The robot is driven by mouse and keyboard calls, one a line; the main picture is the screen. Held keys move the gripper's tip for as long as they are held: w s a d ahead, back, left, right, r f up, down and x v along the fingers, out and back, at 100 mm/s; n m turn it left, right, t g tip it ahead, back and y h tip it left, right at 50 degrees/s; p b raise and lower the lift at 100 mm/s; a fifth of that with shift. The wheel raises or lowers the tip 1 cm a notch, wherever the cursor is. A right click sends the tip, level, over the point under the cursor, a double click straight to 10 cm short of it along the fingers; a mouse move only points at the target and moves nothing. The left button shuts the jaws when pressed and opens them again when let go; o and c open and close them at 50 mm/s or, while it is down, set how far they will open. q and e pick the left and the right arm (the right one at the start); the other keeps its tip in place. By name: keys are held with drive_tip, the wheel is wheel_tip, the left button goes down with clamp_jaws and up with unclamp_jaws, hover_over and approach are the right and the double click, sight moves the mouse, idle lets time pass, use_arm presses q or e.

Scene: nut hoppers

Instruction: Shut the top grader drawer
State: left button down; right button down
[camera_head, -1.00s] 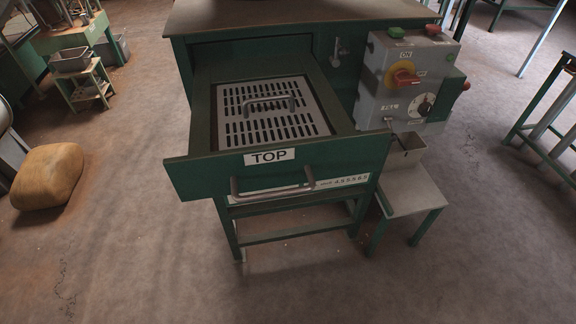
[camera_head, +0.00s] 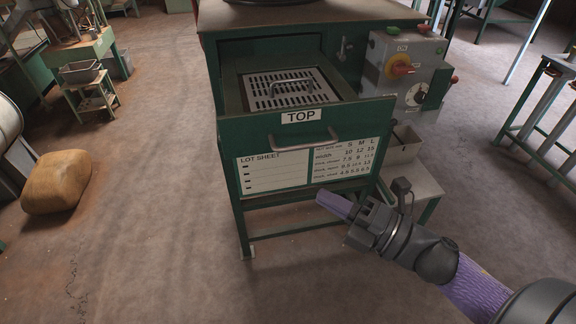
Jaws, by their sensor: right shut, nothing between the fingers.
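The top grader drawer (camera_head: 233,133) is green, with a "TOP" label and a grey bar handle (camera_head: 304,139) on its front. It stands pulled out of the grader cabinet (camera_head: 212,62), and the slotted metal grate (camera_head: 290,90) inside it shows. My right gripper (camera_head: 335,204) is shut and empty. In the picture it is below the drawer handle and in front of the cabinet's lower right part, apart from the handle. My left gripper is not in view.
A grey control box (camera_head: 401,72) with a red knob is on the cabinet's right side. Below it are a small metal bin (camera_head: 404,146) and a low stand (camera_head: 425,185). A tan sack (camera_head: 57,182) lies at left. The floor in front is clear.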

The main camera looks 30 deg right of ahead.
drive_tip(key=w+a+r, duration=0.1)
drive_tip(key=w+a, duration=0.1)
drive_tip(key=w, duration=0.6)
drive_tip(key=shift+w+r, duration=0.2)
drive_tip(key=shift+r, duration=0.05)
